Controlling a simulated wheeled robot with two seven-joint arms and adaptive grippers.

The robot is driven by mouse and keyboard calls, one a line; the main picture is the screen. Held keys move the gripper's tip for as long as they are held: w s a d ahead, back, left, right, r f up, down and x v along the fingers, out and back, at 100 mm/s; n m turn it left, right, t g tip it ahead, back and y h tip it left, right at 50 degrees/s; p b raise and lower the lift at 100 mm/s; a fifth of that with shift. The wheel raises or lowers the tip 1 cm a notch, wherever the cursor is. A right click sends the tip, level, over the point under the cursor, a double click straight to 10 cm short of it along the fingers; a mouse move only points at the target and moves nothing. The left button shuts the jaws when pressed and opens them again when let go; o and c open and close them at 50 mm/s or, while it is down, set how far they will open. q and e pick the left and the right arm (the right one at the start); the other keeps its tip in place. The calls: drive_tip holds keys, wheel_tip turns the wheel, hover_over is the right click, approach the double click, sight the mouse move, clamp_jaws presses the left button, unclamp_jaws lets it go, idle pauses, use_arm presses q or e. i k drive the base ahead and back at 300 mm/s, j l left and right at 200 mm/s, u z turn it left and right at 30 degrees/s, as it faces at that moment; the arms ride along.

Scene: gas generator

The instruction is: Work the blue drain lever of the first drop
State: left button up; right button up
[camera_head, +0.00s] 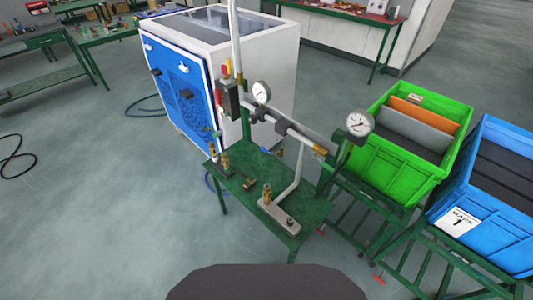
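A white vertical pipe (235,45) comes down beside the blue and white cabinet and joins a sloping pipe run with two round gauges, the nearer-left gauge (261,92) and the right gauge (359,123). Red and yellow fittings (221,92) sit by the vertical pipe. A small bluish part (217,133) shows below them; it is too small to tell whether it is the blue drain lever or how it is turned. Brass fittings (225,161) stand on the green bench (233,188). Neither of my grippers is in view.
The blue and white cabinet (273,55) stands behind the bench. A green crate (395,180) and a blue crate (488,240) stand on green stands at right. Dark hoses (143,108) lie on the floor. The floor at left (100,210) is mostly clear.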

sight(268, 152)
drive_tip(key=j+z, duration=0.4)
drive_tip(key=j, duration=0.25)
drive_tip(key=j+z, duration=0.3)
drive_tip(key=j, duration=0.15)
drive_tip(key=j+z, duration=0.25)
drive_tip(key=j, duration=0.2)
drive_tip(key=j+z, duration=0.4)
drive_tip(key=j, duration=0.3)
drive_tip(key=j+z, duration=0.35)
drive_tip(key=j, duration=0.4)
drive_tip(key=j+z, duration=0.4)
drive_tip(key=j, duration=0.3)
drive_tip(key=j+z, duration=0.25)
drive_tip(key=j, duration=0.2)
drive_tip(key=k+j+z, duration=0.3)
drive_tip(key=j, duration=0.15)
drive_tip(key=i+j+z, duration=0.15)
drive_tip(key=j+z, duration=0.2)
drive_tip(key=j, duration=0.2)
drive_tip(key=j+z, duration=0.35)
drive_tip(key=j, duration=0.2)
drive_tip(key=i, duration=0.05)
